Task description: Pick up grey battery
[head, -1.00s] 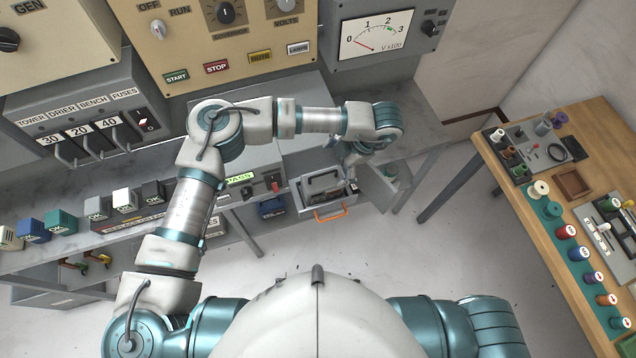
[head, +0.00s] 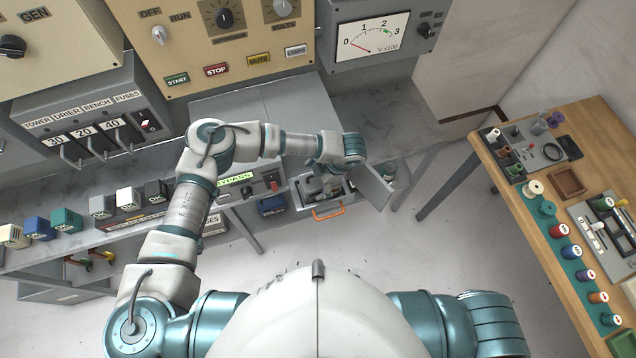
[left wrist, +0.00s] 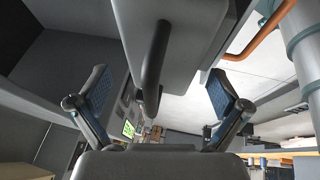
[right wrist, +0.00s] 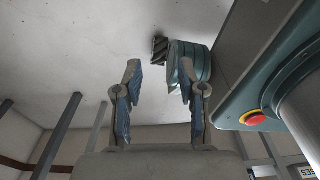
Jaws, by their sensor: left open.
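The grey battery (left wrist: 190,35) shows in the left wrist view as a large grey block with a dark bar handle (left wrist: 152,62). My left gripper (left wrist: 160,85) is open, with one finger on each side of the handle; I cannot tell whether they touch it. In the head view, my left gripper (head: 316,180) reaches down into the open grey tray with the orange handle (head: 328,213) and hides most of the battery. My right gripper (right wrist: 160,70) is open and empty in the right wrist view; it is out of the head view.
A small open door (head: 372,186) stands right of the tray. A blue battery-like block (head: 271,206) sits left of it. The grey bench (head: 390,115) runs above. A wooden table (head: 497,170) with spools stands at the right. The floor in front is clear.

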